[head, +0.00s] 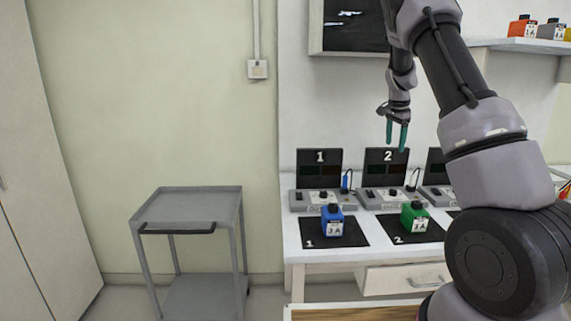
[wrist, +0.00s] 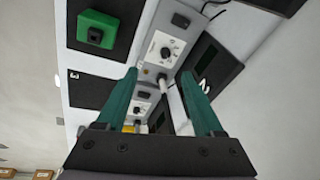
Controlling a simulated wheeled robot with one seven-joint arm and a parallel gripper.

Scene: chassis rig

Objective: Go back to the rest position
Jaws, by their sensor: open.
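My gripper (head: 397,134) hangs in the air above the workbench, near the panel marked 2, with its green fingers pointing down. The fingers are apart and nothing is between them. In the wrist view my gripper (wrist: 172,105) also shows open and empty, with the bench and its control boxes beyond the fingers. My arm rises on the right side of the head view and hides part of the bench.
A blue block (head: 332,220) sits on black mat 1, and a green block (head: 414,214) on mat 2. Control boxes (head: 322,199) line the bench's back. A grey cart (head: 186,207) stands left. A shelf (head: 520,45) holds coloured blocks at upper right.

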